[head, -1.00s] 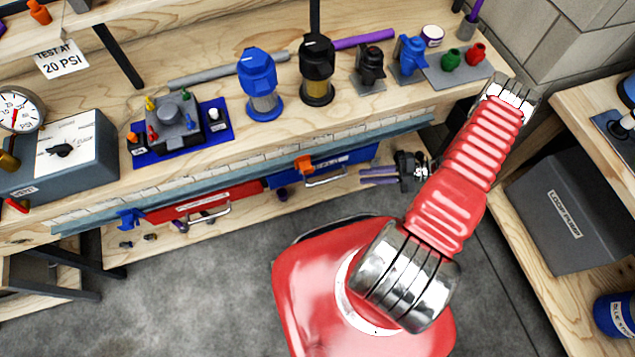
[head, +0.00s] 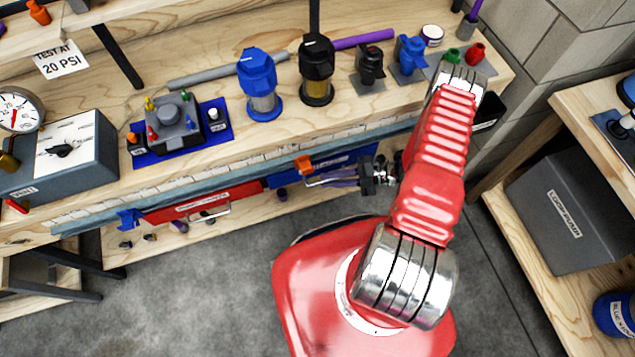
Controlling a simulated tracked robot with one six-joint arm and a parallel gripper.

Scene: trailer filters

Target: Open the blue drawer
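The blue drawer (head: 281,179) hangs under the workbench's front edge, right of the red drawer, and looks shut. Its light metal handle (head: 309,183) is on the front face, partly hidden by my gripper. My gripper (head: 325,178), with purple fingers and a dark body, reaches in from the right at the handle. The fingers look apart, one above the other, and overlap the right part of the handle in this view. I cannot tell whether they touch it or whether the bar lies between them.
The red drawer (head: 200,201) is to the left. An orange clamp (head: 303,165) sits at the bench edge above the blue drawer, and a blue clamp (head: 129,218) sits farther left. The lower shelf (head: 240,214) holds small parts. The floor in front is clear.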

